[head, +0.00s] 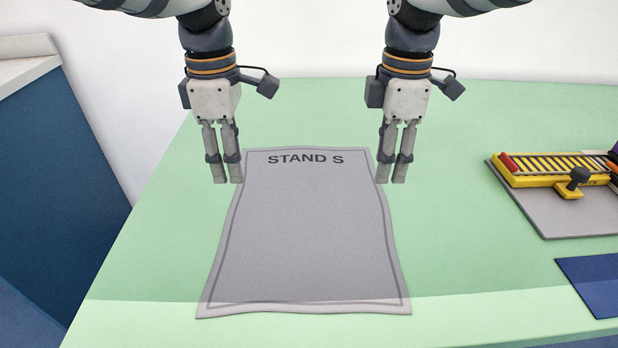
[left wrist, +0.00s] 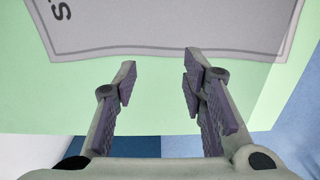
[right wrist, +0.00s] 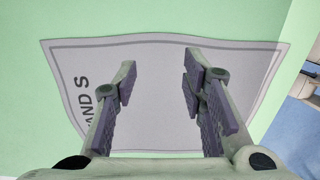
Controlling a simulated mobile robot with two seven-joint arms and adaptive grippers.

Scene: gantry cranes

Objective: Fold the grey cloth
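The grey cloth (head: 305,235) lies flat and spread out on the green table, with a dark border line and the letters "STAND S" along its far edge. It also shows in the left wrist view (left wrist: 165,25) and the right wrist view (right wrist: 155,100). My left gripper (head: 227,181) is open and empty near the cloth's left edge, towards the far left corner. My right gripper (head: 391,181) is open and empty near the right edge, towards the far right corner. Both point down and appear above the table; their exact height is hard to tell.
The green table (head: 480,250) is clear around the cloth. A grey board (head: 560,209) with a yellow crane-like piece (head: 540,181) is at the right. A dark blue mat (head: 597,285) lies at the near right. A blue cabinet (head: 60,165) stands to the left.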

